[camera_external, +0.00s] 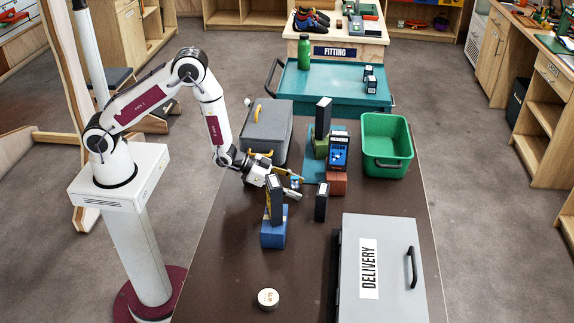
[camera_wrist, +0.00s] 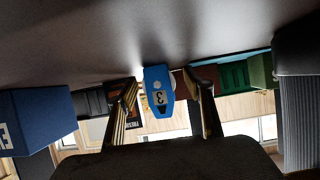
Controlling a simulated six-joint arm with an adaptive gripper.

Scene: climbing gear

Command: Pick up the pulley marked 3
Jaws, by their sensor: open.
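The pulley marked 3 (camera_wrist: 158,84) is a small blue body with a black "3" on a pale label. In the wrist view it appears between the two fingers of my gripper (camera_wrist: 166,100), with a visible gap on each side. My gripper is open. In the external view my gripper (camera_external: 296,185) is low over the brown table, and a small bit of blue shows between its fingers. The pulley is too small there to read its mark. I cannot tell exactly how far the fingertips reach around it.
A blue block (camera_external: 273,232) with a dark box on it stands close in front of my gripper. A black box (camera_external: 321,202) and a red block (camera_external: 337,183) are to the right. A grey toolbox (camera_external: 266,135), green bin (camera_external: 388,168) and grey DELIVERY case (camera_external: 393,222) surround the area.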

